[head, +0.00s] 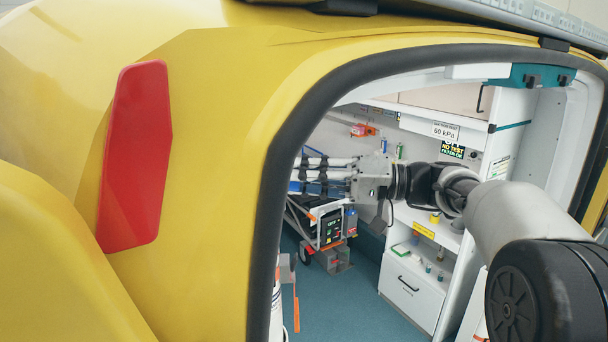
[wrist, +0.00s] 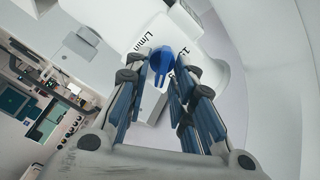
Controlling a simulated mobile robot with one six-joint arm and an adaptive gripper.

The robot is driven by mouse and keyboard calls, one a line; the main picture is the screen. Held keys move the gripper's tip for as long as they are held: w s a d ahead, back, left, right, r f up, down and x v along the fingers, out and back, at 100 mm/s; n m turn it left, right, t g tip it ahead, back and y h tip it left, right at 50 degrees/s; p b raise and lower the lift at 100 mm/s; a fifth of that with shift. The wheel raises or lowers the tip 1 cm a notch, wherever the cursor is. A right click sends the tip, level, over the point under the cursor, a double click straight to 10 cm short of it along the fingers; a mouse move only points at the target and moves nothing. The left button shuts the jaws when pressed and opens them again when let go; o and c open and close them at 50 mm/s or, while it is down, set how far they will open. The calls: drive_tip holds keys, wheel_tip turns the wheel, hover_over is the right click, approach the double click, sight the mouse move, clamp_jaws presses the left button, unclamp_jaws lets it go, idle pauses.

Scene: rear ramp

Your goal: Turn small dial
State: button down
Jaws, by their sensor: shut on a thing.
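A small blue dial (wrist: 162,59) sits on a white fitting (wrist: 172,32) marked "L/min" and a partly hidden number, near the top middle of the wrist view. My gripper (wrist: 162,68) is shut on the dial, one finger on each side of it. In the head view my gripper (head: 312,171) reaches left inside the vehicle's rear opening. Its fingertips and the dial are hidden there behind the black door frame.
The yellow vehicle body (head: 215,130) and black door seal (head: 283,150) stand close left of the arm. A stretcher with a dark monitor (head: 331,228) is below my gripper. White cabinets (head: 411,290) stand at the right; teal floor (head: 345,300) is open between.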

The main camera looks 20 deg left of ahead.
idle(0.4)
drive_tip(key=c, duration=1.7)
unclamp_jaws()
drive_tip(key=shift+d, duration=0.1)
drive_tip(key=d, duration=0.4)
drive_tip(key=w+d, duration=0.1)
drive_tip(key=d, duration=0.3)
drive_tip(key=w+d, duration=0.1)
drive_tip(key=d, duration=0.2)
drive_tip(key=shift+d, duration=0.4)
